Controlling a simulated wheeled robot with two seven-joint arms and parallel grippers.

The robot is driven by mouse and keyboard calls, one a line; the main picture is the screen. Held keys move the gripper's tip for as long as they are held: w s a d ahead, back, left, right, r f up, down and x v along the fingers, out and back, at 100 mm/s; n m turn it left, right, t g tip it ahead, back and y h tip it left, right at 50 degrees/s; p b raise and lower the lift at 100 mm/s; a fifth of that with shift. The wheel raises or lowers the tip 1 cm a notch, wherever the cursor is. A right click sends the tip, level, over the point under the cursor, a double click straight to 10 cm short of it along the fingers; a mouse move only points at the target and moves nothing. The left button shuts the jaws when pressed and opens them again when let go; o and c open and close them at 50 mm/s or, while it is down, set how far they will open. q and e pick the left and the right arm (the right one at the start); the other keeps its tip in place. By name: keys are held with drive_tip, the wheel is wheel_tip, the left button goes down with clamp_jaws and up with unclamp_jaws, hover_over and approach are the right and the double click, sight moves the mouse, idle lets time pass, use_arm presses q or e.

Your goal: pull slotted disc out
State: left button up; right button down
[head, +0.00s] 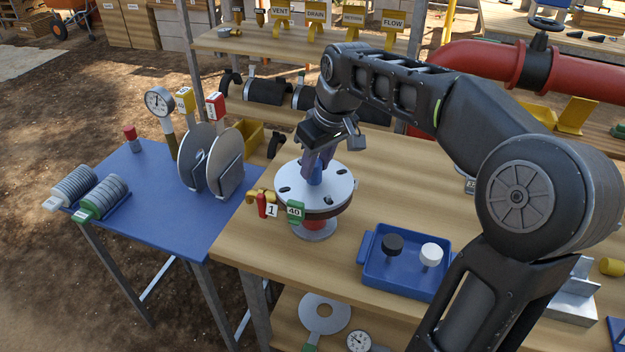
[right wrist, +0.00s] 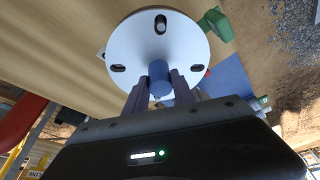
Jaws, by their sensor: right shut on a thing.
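The slotted disc (head: 290,185) is a round pale metal plate with dark slots, lying level on a round stand on the wooden bench. It also fills the top of the right wrist view (right wrist: 190,50). A blue knob (head: 316,176) rises from its middle. My right gripper (head: 316,168) comes down from above and is shut on the blue knob, which shows between both fingers in the right wrist view (right wrist: 160,82). A green tag marked 40 (head: 295,211) sits at the disc's front edge. My left gripper is not in view.
A blue tray (head: 375,272) with a black and a white knob stands right of the stand. A blue table (head: 150,210) on the left holds upright discs (head: 197,150), a gauge (head: 159,101) and racked discs. Red pipe (head: 480,62) runs at the back right.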

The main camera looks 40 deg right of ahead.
drive_tip(key=shift+r+p, duration=0.55)
drive_tip(key=shift+r, duration=0.15)
idle(0.9)
drive_tip(key=shift+r+p, duration=1.75)
drive_tip(key=shift+r, duration=0.4)
drive_tip(key=c, duration=1.6)
unclamp_jaws()
drive_tip(key=shift+c, duration=0.2)
clamp_jaws()
